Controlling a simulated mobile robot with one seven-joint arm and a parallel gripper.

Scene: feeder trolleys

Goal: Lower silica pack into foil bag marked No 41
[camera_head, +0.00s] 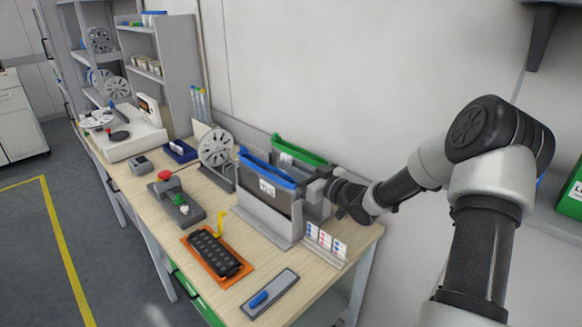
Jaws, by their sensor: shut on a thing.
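Two dark foil bags stand upright in grey holders at the back right of the bench. The front bag (268,190) has a blue top edge and a white label too small to read for certain. The rear bag (290,155) has a green top edge, and its front is mostly hidden. My gripper (316,191) reaches in from the right, beside the right ends of the bags and near their top height. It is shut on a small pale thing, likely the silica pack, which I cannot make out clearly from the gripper.
A rack of small cards (325,243) stands just below my gripper. A grey reel (216,148) stands left of the bags. The wall is close behind.

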